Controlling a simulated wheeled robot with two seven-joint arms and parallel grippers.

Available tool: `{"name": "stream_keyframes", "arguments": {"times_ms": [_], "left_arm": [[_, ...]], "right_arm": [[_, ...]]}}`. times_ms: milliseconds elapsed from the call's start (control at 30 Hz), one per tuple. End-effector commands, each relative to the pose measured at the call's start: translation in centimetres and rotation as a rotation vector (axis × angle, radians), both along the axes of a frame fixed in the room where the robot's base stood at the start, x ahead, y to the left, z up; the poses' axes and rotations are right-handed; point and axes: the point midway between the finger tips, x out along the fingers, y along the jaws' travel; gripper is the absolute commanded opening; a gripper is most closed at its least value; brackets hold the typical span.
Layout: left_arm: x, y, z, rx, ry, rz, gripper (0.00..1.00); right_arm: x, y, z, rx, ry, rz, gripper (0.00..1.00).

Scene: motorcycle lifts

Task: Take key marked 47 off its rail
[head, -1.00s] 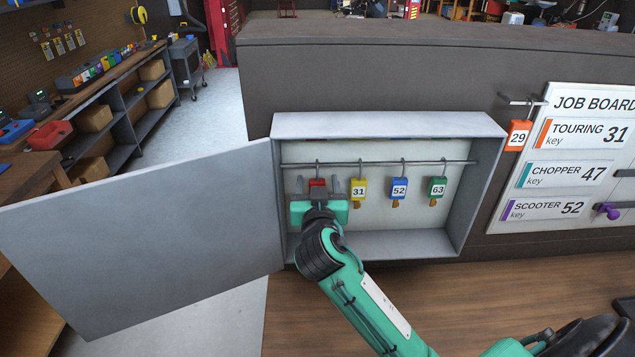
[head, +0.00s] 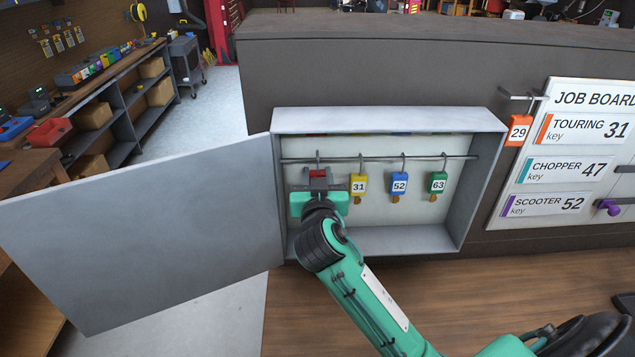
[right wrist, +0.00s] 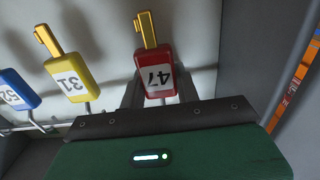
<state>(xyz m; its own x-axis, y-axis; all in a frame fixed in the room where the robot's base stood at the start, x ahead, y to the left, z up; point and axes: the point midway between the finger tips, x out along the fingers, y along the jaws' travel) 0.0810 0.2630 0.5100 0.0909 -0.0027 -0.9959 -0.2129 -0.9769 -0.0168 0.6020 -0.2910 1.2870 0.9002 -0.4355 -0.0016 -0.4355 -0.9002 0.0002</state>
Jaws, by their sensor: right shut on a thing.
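The red key tag marked 47 (right wrist: 157,78) hangs in the open cabinet and shows upside down in the right wrist view, with its yellow key. In the head view only the top of the red tag (head: 318,173) shows above my right gripper. Its hook is still over the rail (head: 430,157). My right gripper (head: 318,182) is shut on the red tag, with a finger on each side. My left gripper is not in view.
A yellow tag 31 (head: 359,184), blue tag 52 (head: 399,185) and green tag 63 (head: 437,184) hang to the right on the rail. The cabinet door (head: 140,240) stands open to the left. An orange tag 29 (head: 518,131) hangs outside, beside the job board (head: 575,180).

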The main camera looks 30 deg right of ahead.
Motion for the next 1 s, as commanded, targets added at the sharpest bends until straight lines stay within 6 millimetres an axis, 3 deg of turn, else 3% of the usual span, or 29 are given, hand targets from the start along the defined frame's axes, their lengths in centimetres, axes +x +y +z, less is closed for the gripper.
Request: {"name": "stream_keyframes", "arguments": {"times_ms": [67, 167, 567, 633, 1000], "left_arm": [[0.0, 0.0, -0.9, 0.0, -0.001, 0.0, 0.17], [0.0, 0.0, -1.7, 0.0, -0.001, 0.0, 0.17], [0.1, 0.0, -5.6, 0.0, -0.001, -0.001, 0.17], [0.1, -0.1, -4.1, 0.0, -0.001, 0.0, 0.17], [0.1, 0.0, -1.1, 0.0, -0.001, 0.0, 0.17]], "right_arm": [[-0.1, 0.1, 0.4, 0.003, -0.005, 0.001, 0.12], [-1.9, 1.0, 0.1, 0.004, -0.003, 0.003, 0.12], [-10.9, 5.3, 0.0, 0.008, -0.003, 0.003, 0.12], [-11.7, 5.6, 0.9, 0.002, 0.004, 0.001, 0.12], [-14.8, 7.1, 0.8, 0.0, 0.002, -0.002, 0.12]]}}
